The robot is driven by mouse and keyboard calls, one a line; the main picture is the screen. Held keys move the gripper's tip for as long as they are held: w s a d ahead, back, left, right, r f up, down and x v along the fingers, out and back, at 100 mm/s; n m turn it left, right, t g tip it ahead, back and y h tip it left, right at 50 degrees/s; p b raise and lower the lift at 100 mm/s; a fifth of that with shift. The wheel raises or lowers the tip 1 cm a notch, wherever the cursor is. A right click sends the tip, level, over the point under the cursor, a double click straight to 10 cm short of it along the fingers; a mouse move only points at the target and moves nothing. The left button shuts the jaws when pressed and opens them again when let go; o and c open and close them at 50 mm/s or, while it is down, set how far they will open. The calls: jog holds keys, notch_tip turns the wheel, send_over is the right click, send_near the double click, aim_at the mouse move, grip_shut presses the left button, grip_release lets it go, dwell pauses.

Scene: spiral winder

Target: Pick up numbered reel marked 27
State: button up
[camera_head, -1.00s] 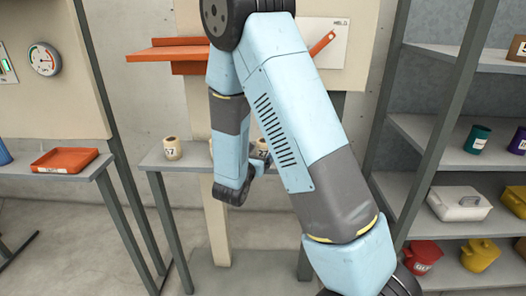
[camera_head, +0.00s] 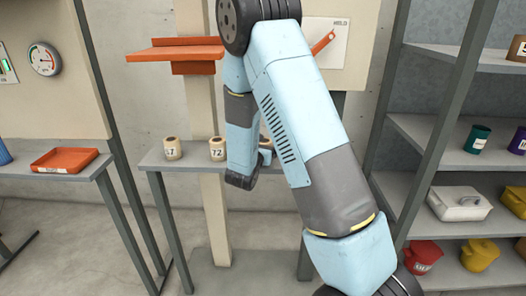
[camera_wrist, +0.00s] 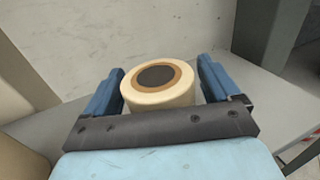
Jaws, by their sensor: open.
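My gripper (camera_wrist: 160,72) is open in the wrist view, its two blue fingers on either side of a cream reel (camera_wrist: 158,94) with a brown ring and dark centre on top. No number shows on that reel there, and I cannot tell whether the fingers touch it. In the head view, a reel (camera_head: 217,149) marked 72 stands upright on the narrow shelf. To its left stands another reel (camera_head: 172,149), its number hard to read, ending in 7. A third reel (camera_head: 266,142) is mostly hidden behind my arm.
The narrow grey shelf (camera_head: 190,163) carries the reels. An orange ledge (camera_head: 175,54) juts out above it. An orange tray (camera_head: 65,160) lies on the left table. A shelving rack (camera_head: 420,128) with canisters and boxes stands at right.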

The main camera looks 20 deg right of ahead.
jog(key=c, duration=1.1)
jog(key=shift+r, duration=0.1)
